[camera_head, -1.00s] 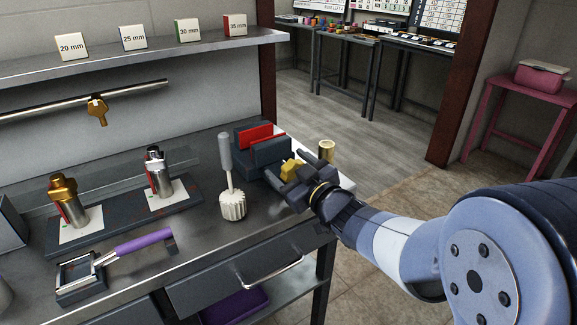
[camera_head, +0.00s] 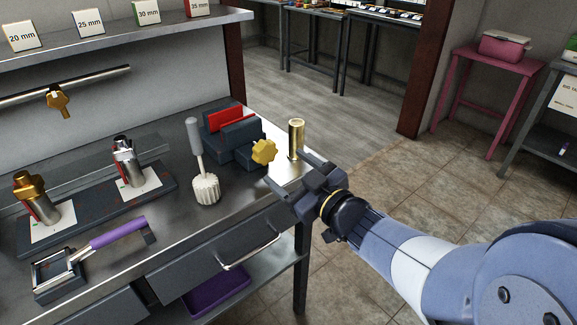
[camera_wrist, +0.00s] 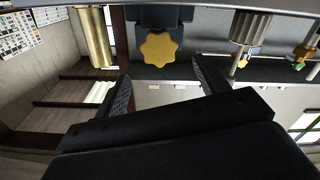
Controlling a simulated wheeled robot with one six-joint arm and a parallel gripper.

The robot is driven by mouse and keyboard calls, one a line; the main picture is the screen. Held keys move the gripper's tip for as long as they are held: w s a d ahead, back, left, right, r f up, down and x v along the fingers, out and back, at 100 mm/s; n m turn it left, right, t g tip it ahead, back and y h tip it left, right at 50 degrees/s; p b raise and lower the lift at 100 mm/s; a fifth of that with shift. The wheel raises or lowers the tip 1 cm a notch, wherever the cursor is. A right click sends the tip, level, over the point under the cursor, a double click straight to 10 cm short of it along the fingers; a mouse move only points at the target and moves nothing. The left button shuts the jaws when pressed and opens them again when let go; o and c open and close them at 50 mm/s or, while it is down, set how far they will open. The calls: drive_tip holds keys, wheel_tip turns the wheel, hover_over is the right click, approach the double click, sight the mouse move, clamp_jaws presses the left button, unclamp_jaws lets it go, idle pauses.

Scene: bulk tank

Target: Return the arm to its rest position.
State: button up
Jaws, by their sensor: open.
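My gripper (camera_head: 292,178) is open and empty, held out over the right front edge of the metal workbench (camera_head: 232,212). It also shows in the wrist view (camera_wrist: 160,85) with its two fingers spread apart. A yellow star-shaped knob (camera_head: 263,151) on a dark vise-like block (camera_head: 238,146) with a red insert is just beyond the fingers, apart from them. In the wrist view the yellow knob (camera_wrist: 160,48) appears between the fingers. A brass cylinder (camera_head: 296,139) stands upright at the bench's right end, close behind the fingers.
A white brush (camera_head: 206,188) with a grey handle stands on the bench. Two valve-like fittings (camera_head: 130,163) sit on a dark base at left. A purple-handled tool (camera_head: 117,233) lies in front. A pink stool (camera_head: 480,75) stands far right. The tiled floor right of the bench is clear.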

sight(268, 153)
drive_tip(key=shift+w+a, duration=0.1)
drive_tip(key=b+x, duration=0.1)
drive_tip(key=x, duration=0.9)
drive_tip(key=shift+w+a, duration=0.15)
drive_tip(key=shift+w, duration=0.15)
drive_tip(key=shift+m, duration=0.3)
